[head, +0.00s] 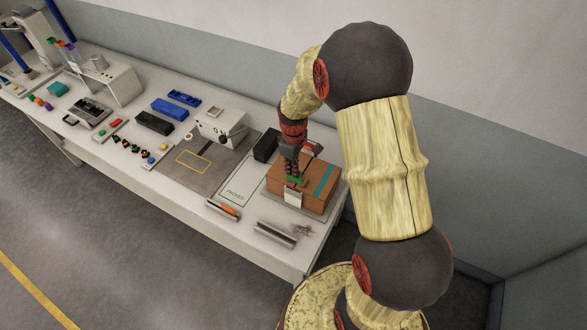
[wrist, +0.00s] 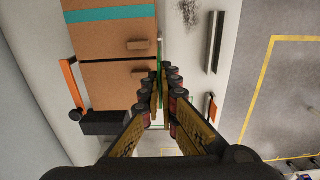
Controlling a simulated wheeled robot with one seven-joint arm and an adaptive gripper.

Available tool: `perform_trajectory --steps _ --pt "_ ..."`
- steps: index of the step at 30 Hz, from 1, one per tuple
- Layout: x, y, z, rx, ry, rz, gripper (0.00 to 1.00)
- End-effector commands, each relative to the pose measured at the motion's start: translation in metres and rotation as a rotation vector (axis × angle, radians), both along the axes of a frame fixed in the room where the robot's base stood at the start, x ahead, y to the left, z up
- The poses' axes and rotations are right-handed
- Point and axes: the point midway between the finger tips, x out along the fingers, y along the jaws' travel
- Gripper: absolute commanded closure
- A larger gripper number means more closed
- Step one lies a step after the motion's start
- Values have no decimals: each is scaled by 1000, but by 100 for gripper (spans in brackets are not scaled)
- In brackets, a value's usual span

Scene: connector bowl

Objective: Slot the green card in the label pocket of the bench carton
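The brown bench carton (head: 318,203) with a teal stripe stands at the right end of the bench; its top also fills the upper left of the wrist view (wrist: 110,42). A white label pocket (head: 293,198) is on its front face. The green card (head: 295,181) is at the carton's front top edge, just above the pocket. In the wrist view the card (wrist: 160,50) shows edge-on as a thin green strip. My gripper (head: 293,175) points down over this edge, its fingers closed on the card (wrist: 163,78). Whether the card's lower edge is inside the pocket cannot be told.
A black box (head: 266,145) stands behind the carton to the left. The green-outlined mat (head: 243,180) left of the carton is mostly clear.

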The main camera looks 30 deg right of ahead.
Motion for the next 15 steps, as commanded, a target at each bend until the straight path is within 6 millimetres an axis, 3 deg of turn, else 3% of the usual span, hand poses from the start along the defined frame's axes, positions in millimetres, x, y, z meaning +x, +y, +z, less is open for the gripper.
perform_trajectory --steps 15 --pt "0 0 -37 0 0 0 100"
